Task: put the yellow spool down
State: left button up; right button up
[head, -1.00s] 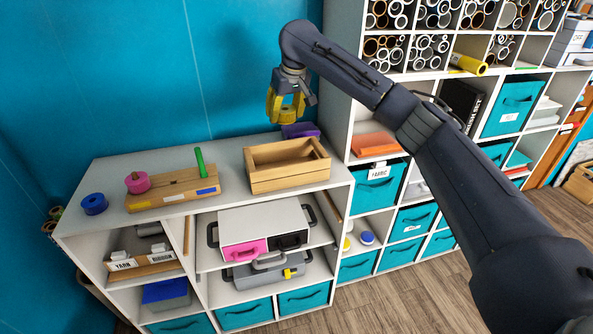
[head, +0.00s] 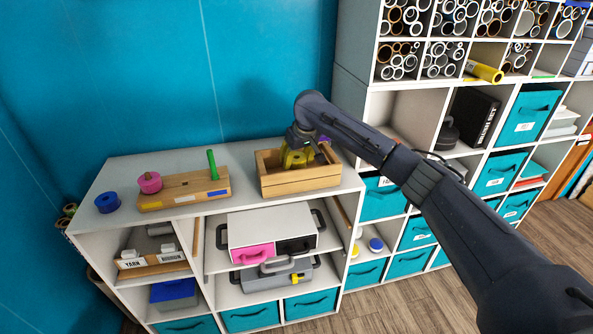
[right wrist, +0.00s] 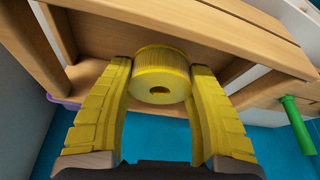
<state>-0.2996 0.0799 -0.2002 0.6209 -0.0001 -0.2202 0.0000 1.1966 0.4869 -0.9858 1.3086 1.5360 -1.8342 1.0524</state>
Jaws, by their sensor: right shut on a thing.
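The yellow spool (right wrist: 160,88) shows in the right wrist view, between the yellow fingers of my right gripper (right wrist: 162,72), with its round end and centre hole facing the camera. My right gripper also shows in the head view (head: 297,158), shut on the spool and reaching down into the open wooden box (head: 302,184) on the white shelf top. In the head view I cannot clearly tell the spool from the yellow fingers. Whether the spool touches the box floor is unclear. My left gripper is not in view.
A wooden peg board (head: 184,196) left of the box carries a pink spool (head: 149,183) and an upright green peg (head: 212,165). A blue spool (head: 107,203) lies at the far left of the shelf top. A tall cubby shelf (head: 362,110) rises to the right.

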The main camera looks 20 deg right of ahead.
jog(key=shift+f, duration=2.1)
jog(key=shift+f, duration=0.15)
jog(key=o, duration=1.5)
jog(key=shift+c, duration=0.2)
jog(key=v, duration=1.2)
jog(key=shift+r, duration=0.2)
